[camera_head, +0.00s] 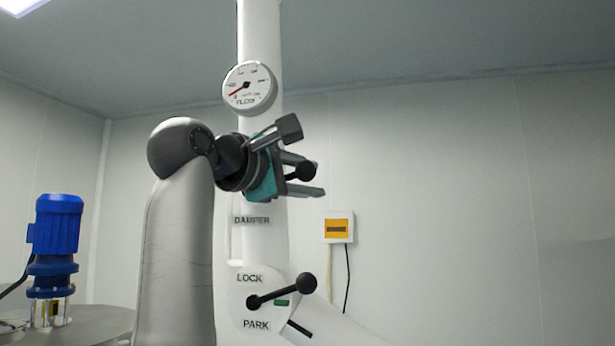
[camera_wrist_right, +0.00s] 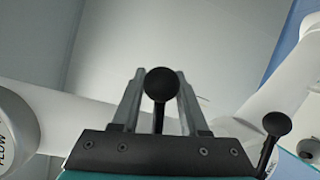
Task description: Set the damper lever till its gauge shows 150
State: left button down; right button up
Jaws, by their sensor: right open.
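The damper lever's black ball knob (camera_head: 306,171) shows between the fingers of my right gripper (camera_head: 316,178) in the head view. In the right wrist view the knob (camera_wrist_right: 160,84) and its dark stem stand between the two open fingers, with gaps on both sides. The rest of the lever is hidden behind my gripper. The round white flow gauge (camera_head: 249,88) is on the white column above. Its red needle points to the lower left, near the low end; the exact number is too small to read. The damper label (camera_head: 252,220) is below my gripper. My left gripper is not in view.
A second black lever (camera_head: 283,291) sits lower down, between the lock label (camera_head: 249,279) and the park label (camera_head: 256,324). It also shows at the right in the wrist view (camera_wrist_right: 276,124). A blue motor (camera_head: 55,240) stands at the left. A yellow-fronted box (camera_head: 338,227) hangs on the wall.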

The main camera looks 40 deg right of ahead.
jog(key=c, duration=0.6)
jog(key=shift+w, duration=0.15)
grip_shut()
dwell(0.5)
